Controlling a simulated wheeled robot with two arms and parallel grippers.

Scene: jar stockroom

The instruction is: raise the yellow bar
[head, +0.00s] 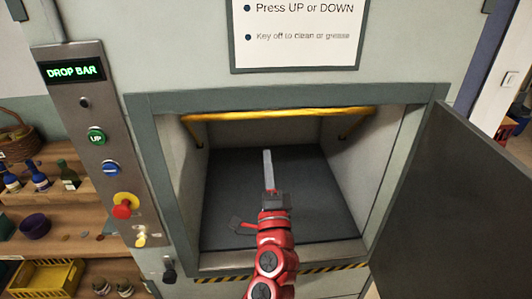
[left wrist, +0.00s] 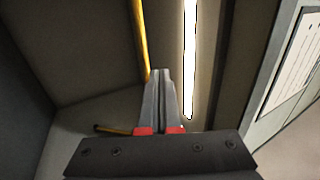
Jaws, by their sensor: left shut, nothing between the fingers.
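The yellow bar (head: 277,114) runs across the top of the opening of a wall compartment, with yellow side arms going back at both ends. In the left wrist view the yellow bar (left wrist: 140,40) stands just left of the fingertips. My left gripper (head: 268,155) is inside the opening, below the bar in the picture, its fingers shut together and empty. The closed fingers (left wrist: 159,75) also show in the left wrist view. I cannot tell whether they touch the bar. My right gripper is not in view.
A control panel (head: 105,190) left of the opening has a lit "DROP BAR" display (head: 73,71), a green UP button (head: 96,137), a blue button (head: 111,168) and a red knob (head: 122,211). An open dark door (head: 440,210) stands at right. Shelves with jars are at left.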

